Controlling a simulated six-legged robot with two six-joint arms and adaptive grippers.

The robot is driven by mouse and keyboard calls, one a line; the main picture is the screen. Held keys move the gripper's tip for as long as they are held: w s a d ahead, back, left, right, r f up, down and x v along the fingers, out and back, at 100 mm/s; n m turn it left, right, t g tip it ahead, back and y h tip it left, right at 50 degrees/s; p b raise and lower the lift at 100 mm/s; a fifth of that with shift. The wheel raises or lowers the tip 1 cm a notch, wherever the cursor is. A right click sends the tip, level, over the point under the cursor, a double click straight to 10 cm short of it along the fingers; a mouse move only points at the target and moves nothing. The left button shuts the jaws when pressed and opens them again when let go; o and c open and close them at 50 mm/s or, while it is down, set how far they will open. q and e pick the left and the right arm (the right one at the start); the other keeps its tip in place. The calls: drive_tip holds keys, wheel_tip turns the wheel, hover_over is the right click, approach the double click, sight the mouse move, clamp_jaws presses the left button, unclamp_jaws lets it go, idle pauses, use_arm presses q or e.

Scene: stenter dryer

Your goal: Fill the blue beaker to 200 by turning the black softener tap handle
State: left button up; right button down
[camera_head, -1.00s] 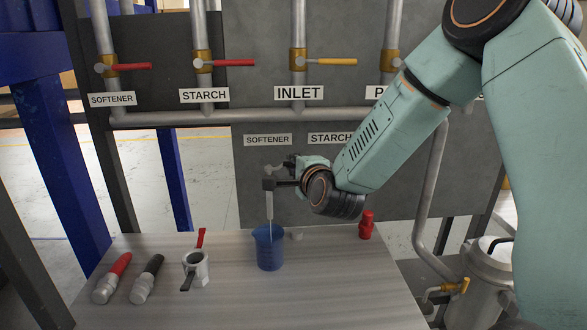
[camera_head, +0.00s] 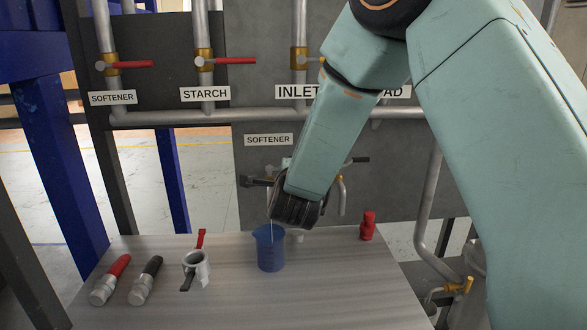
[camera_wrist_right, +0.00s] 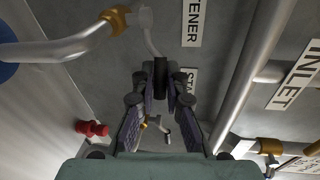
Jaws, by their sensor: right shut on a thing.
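The blue beaker (camera_head: 269,250) stands upright on the table below the softener tap, and its blue edge shows at the left of the right wrist view (camera_wrist_right: 7,72). A thin pale stream drops into its mouth; the liquid level and the marks cannot be read. My right gripper (camera_wrist_right: 160,88) is shut on the black softener tap handle (camera_wrist_right: 160,72), under the lower SOFTENER label (camera_head: 268,140). In the head view my right arm hides most of the tap and gripper. My left gripper is not in view.
On the table (camera_head: 330,290) lie a red-handled fitting (camera_head: 110,280), a black-handled fitting (camera_head: 146,280) and a white cup-like part (camera_head: 197,268). A small red object (camera_head: 367,226) stands at the back right. Pipes with red-handled valves (camera_head: 235,60) run above.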

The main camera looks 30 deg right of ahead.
drive_tip(key=shift+s+f+g, duration=0.1)
drive_tip(key=shift+s+g, duration=0.05)
drive_tip(key=shift+g, duration=0.15)
drive_tip(key=c, duration=1.4)
unclamp_jaws()
drive_tip(key=shift+s+h, duration=0.1)
drive_tip(key=shift+h, duration=0.2)
drive_tip(key=shift+o, duration=0.2)
drive_tip(key=shift+a, duration=0.1)
drive_tip(key=v, duration=0.7)
drive_tip(key=shift+s, duration=0.15)
